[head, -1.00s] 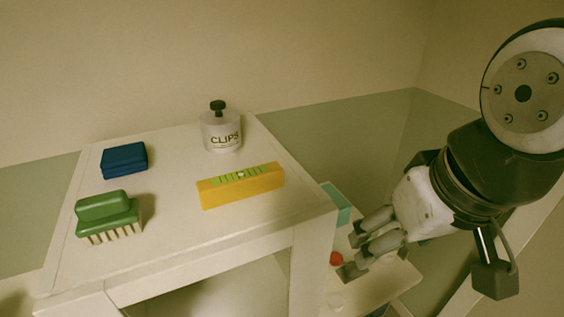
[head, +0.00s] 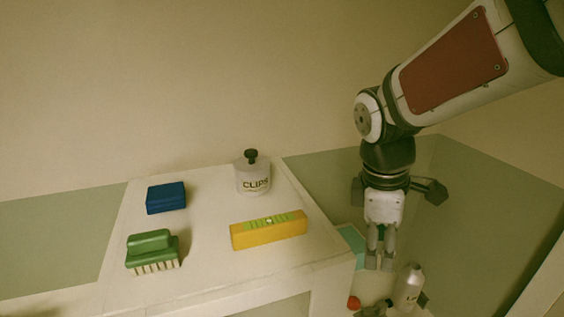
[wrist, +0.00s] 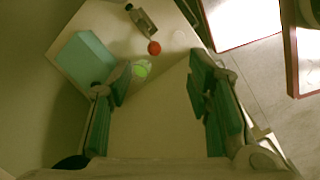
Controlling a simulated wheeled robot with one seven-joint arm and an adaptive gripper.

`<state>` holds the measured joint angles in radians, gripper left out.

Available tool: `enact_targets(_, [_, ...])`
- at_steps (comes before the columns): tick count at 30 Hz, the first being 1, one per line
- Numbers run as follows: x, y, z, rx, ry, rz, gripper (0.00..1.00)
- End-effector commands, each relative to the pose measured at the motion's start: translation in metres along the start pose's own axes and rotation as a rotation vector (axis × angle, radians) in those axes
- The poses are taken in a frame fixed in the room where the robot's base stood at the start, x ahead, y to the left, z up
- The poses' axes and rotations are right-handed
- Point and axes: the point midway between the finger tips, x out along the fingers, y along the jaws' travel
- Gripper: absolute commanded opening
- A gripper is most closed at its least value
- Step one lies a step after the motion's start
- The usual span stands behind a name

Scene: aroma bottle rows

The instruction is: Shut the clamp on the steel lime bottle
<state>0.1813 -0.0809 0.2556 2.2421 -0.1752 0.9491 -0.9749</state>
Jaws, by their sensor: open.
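The steel lime bottle (head: 409,287) stands upright on a low pale surface at the lower right of the head view, its label partly readable. What looks like the same grey bottle (wrist: 145,22) shows at the top of the wrist view, beyond the fingertips. My gripper (head: 380,264) points down, above and left of the bottle in the head view, apart from it.
Near the bottle are a red ball (wrist: 154,48), a teal box (wrist: 87,58) and a small lime-green item (wrist: 142,68) by the left finger. The higher white table holds a yellow level (head: 268,231), a clips jar (head: 253,178), a blue block (head: 166,198) and a green brush (head: 152,247).

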Motion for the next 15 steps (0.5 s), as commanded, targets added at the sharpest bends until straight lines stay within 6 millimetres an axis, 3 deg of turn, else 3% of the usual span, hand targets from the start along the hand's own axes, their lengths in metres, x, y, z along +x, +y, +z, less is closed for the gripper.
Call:
enact_targets(9, [0.055, 0.032, -0.033, -0.606, 0.025, -0.151, 0.46])
enact_targets(15, [0.080, 0.039, -0.047, -0.839, 0.077, -0.195, 0.46])
